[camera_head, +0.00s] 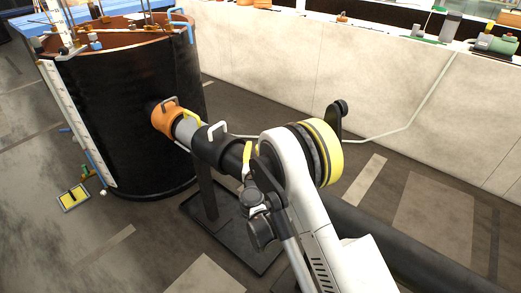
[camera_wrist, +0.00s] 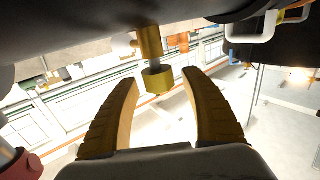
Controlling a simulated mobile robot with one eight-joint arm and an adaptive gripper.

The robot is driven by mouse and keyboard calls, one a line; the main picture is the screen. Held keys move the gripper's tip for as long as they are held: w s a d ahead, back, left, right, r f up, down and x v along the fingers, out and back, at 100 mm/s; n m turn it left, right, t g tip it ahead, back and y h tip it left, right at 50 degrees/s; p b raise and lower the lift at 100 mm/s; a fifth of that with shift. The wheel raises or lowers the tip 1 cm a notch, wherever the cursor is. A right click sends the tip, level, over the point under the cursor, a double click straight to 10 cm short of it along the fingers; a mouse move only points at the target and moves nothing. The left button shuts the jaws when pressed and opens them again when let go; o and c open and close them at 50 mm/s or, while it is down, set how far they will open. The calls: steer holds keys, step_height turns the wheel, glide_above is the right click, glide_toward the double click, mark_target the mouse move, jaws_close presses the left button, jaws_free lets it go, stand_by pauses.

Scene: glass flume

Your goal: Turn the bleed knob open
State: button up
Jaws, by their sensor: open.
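In the wrist view, the bleed knob (camera_wrist: 157,81) is a small brass-coloured piece. It hangs on a short stem below a brass fitting (camera_wrist: 150,42), under a dark pipe. My gripper (camera_wrist: 160,76) has two thick orange fingers, spread apart. The knob shows between the fingertips, with a visible gap on both sides, so the fingers do not appear to grip it. How deep it sits between them is hard to tell.
The black tank (camera_head: 125,110) stands at the left.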

step_height(320, 180, up, 9)
steer(key=shift+r, duration=0.1)
stand_by(0.3)
